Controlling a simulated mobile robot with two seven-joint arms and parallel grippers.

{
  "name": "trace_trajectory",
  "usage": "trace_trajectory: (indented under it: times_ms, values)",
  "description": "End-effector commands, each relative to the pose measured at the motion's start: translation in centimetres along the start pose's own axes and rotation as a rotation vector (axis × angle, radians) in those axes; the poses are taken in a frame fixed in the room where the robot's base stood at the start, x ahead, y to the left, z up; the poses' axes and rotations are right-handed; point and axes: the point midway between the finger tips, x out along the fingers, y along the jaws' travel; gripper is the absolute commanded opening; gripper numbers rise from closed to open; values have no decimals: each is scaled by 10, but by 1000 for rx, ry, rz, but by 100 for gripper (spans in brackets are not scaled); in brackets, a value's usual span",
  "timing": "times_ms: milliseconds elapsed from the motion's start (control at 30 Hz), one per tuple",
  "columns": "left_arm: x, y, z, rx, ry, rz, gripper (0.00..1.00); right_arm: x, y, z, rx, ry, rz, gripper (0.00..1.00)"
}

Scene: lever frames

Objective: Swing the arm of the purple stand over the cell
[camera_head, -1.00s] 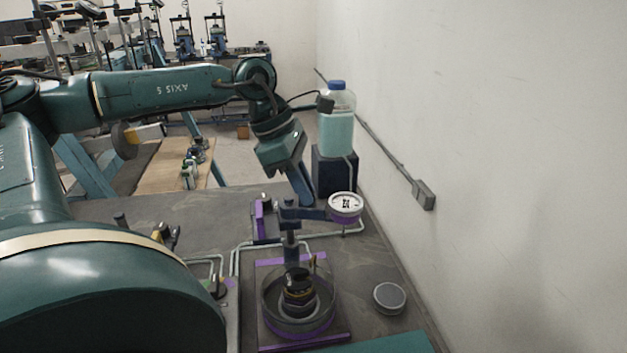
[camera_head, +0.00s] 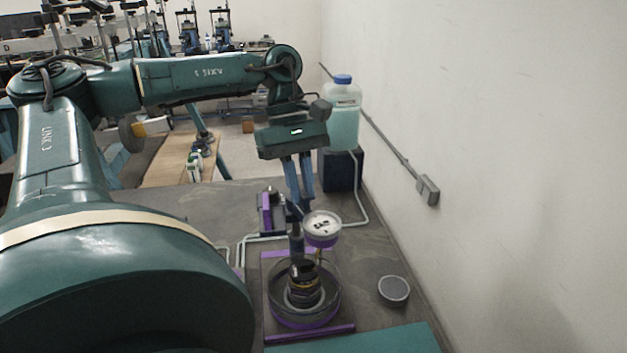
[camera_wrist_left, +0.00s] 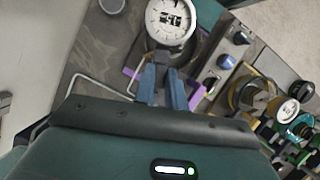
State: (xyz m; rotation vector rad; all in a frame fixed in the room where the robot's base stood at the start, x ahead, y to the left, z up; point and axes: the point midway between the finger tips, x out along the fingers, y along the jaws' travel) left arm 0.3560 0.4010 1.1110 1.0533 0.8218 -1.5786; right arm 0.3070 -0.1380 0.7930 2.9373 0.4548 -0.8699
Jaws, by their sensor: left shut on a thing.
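The purple stand has a dark post (camera_head: 297,245) and a swinging arm that ends in a white round dial gauge (camera_head: 322,224) with a purple rim. The cell (camera_head: 304,312), a round clear-walled vessel with a purple lower ring and a dark stack inside, stands in front of the post. The dial is above and behind the cell's middle in the head view, slightly right. My left gripper (camera_head: 301,203) points down and is shut on the stand's arm beside the dial; its fingers hide most of the arm. The dial (camera_wrist_left: 170,22) also shows beyond the fingertips in the left wrist view.
A bottle of teal liquid (camera_head: 343,112) stands on a dark block (camera_head: 341,170) behind the stand. A small grey round dish (camera_head: 393,290) lies right of the cell. Thin pipes run along the bench, and a wall (camera_head: 500,150) closes the right side.

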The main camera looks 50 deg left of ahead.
Motion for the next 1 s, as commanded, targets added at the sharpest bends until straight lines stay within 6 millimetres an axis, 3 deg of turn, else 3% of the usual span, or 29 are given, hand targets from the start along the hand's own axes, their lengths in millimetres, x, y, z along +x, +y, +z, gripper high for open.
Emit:
trace_trajectory:
  times_ms: [400, 1000]
  values:
    - [-2, -14, -4, 228, 1, -94, 0, 1, 0, 4, -2, -5, 0, 76]
    - [-3, -16, -5, 294, 3, -121, 0, 1, 0, 5, -3, -5, -3, 76]
